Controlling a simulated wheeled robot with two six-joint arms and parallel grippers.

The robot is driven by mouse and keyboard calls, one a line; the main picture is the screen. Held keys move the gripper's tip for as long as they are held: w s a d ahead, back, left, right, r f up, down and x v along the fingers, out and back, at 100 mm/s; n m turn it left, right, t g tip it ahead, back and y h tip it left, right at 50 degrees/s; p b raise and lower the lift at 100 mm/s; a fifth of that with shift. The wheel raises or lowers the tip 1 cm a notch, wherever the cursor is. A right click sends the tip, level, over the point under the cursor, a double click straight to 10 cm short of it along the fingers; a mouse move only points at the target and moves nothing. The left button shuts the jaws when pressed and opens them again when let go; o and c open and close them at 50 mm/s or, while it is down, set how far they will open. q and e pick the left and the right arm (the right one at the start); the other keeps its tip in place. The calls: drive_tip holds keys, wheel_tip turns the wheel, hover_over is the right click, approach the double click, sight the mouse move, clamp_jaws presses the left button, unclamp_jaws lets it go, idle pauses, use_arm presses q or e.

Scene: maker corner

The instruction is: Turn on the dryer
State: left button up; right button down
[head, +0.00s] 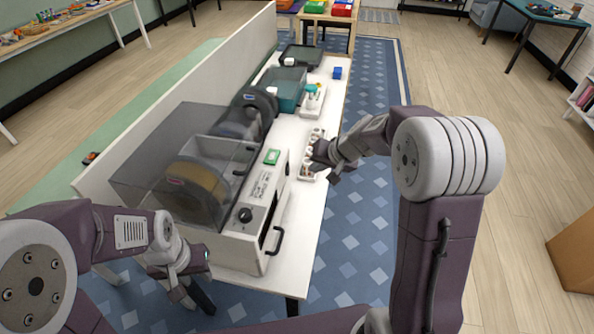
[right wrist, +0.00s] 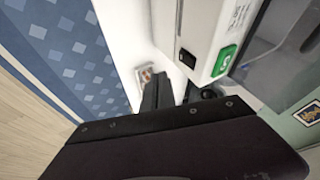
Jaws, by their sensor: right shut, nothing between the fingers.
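The dryer (head: 262,200) is a white box with a clear lid over filament spools, standing on the white table. Its sloped panel carries a black knob (head: 246,215) and a green patch (head: 271,157). In the right wrist view the green patch (right wrist: 224,60) and a small black switch (right wrist: 187,58) show on the white body. My right gripper (head: 318,160) is shut and empty, beside the dryer's far end above the table; its fingertips (right wrist: 158,88) are below the switch in the wrist view, apart from it. My left gripper (head: 190,298) hangs near the table's front left corner; its jaw opening is unclear.
A white partition (head: 235,62) borders the table's left side.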

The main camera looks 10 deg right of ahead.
sight(288, 169)
drive_tip(key=w+a+f+p, duration=0.1)
drive_tip(key=w+a+f, duration=0.3)
drive_tip(key=a, duration=0.1)
drive_tip(key=shift+f, duration=0.3)
drive_tip(key=shift+f, duration=0.1)
drive_tip(key=shift+w+a+r+p, duration=0.1)
drive_tip(key=shift+a+r+p, duration=0.1)
drive_tip(key=shift+r, duration=0.25)
drive_tip(key=shift+a+r+p, duration=0.1)
drive_tip(key=shift+r+p, duration=0.05)
drive_tip(key=shift+r, duration=0.3)
drive_tip(key=shift+d, duration=0.15)
